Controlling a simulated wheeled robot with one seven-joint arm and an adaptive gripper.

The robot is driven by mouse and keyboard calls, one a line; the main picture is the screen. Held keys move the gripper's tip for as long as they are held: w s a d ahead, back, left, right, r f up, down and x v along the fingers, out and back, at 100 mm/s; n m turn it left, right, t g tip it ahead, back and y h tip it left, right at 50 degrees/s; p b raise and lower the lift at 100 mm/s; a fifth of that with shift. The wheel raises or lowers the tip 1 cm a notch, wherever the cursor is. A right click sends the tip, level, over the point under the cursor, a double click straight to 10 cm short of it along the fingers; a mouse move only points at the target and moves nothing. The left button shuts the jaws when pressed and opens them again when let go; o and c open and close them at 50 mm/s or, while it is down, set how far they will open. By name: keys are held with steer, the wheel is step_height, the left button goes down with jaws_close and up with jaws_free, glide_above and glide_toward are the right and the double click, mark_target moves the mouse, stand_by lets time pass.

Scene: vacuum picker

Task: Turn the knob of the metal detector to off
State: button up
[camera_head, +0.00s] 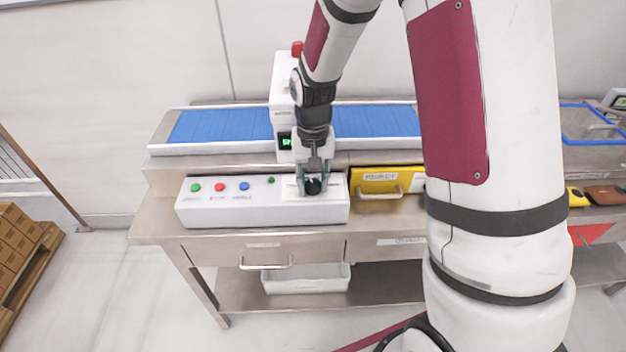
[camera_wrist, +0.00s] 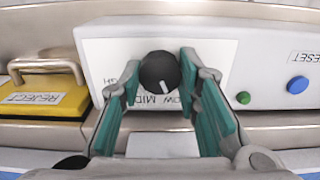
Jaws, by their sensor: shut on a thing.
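The black round knob (camera_head: 313,187) sits at the right end of the metal detector's white control box (camera_head: 240,209). In the wrist view, the knob (camera_wrist: 159,72) has a white mark pointing down and slightly right, near the printed MID. Parts of the words HIGH and LOW show beside the fingers; I see no OFF label. My gripper (camera_head: 313,180) reaches down to the knob. Its green-padded fingers (camera_wrist: 160,68) are shut on it, one on each side. The detector's white housing (camera_head: 284,85) with a lit green display stands behind, over the blue conveyor belt.
Green, red and blue buttons (camera_head: 220,187) and a small green light (camera_head: 271,180) are on the box left of the knob. A yellow REJECT drawer (camera_head: 380,180) with a handle stands close on its right. A red-topped beacon (camera_head: 297,48) rises from the housing.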

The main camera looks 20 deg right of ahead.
mark_target(313, 183)
steer(key=shift+n, duration=0.4)
steer(key=n, duration=0.3)
steer(key=shift+n+p, duration=0.35)
steer(key=shift+n, duration=0.05)
steer(key=shift+n+p, duration=0.35)
steer(key=shift+n, duration=1.85)
steer(key=o, duration=1.1)
steer(key=shift+o, duration=0.2)
step_height(313, 183, up, 12)
